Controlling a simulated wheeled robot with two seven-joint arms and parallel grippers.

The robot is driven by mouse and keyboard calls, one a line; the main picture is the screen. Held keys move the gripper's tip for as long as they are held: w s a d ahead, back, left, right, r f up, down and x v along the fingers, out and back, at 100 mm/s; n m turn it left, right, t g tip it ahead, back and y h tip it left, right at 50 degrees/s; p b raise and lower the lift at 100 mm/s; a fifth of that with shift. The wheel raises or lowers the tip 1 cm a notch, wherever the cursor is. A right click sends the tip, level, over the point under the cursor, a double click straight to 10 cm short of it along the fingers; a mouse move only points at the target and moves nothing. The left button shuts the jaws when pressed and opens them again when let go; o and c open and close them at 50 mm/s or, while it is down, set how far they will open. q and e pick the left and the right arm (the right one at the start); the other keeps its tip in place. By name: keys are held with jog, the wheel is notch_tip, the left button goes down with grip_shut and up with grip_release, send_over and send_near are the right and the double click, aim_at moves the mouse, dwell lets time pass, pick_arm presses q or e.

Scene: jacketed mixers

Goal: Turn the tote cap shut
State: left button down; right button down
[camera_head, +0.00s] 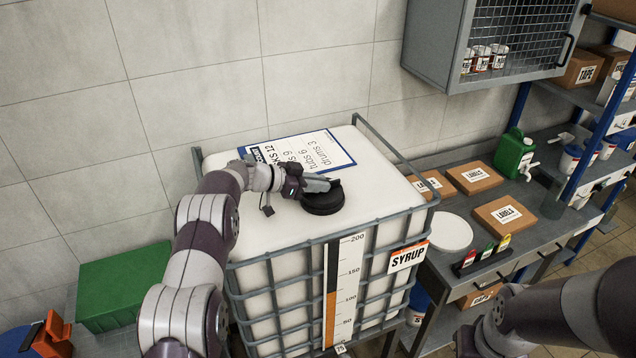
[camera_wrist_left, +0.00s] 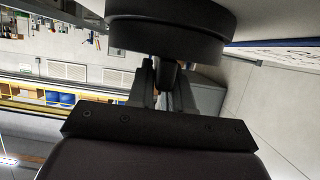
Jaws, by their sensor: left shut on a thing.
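The tote (camera_head: 290,245) is a white tank in a grey cage with a "SYRUP" label (camera_head: 408,256) and a level scale on its front. Its black round cap (camera_head: 322,203) sits on the top near the front edge. My left gripper (camera_head: 326,185) reaches in from the left and is shut at the cap, over its upper side. In the left wrist view the dark cap (camera_wrist_left: 170,38) is at the top, with the gripper fingers (camera_wrist_left: 165,78) closed just below it; the exact grip is partly hidden. My right arm shows at the lower right, but its gripper is out of view.
A framed sheet (camera_head: 300,152) lies on the tote top behind the cap. A grey bench (camera_head: 470,225) on the right holds label boxes (camera_head: 504,214), a white disc (camera_head: 449,232) and a green can (camera_head: 513,153). A wire-front cabinet (camera_head: 500,45) hangs above. A green box (camera_head: 122,285) stands at left.

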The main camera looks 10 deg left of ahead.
pick_arm(q)
jog(key=shift+r, duration=0.15)
jog(key=c, duration=1.1)
grip_release()
jog(key=shift+a, duration=0.1)
jog(key=shift+s+a+b, duration=0.15)
jog(key=shift+b, duration=0.15)
jog(key=b+v, duration=0.6)
jog(key=v, duration=0.6)
jog(key=shift+s+a, duration=0.1)
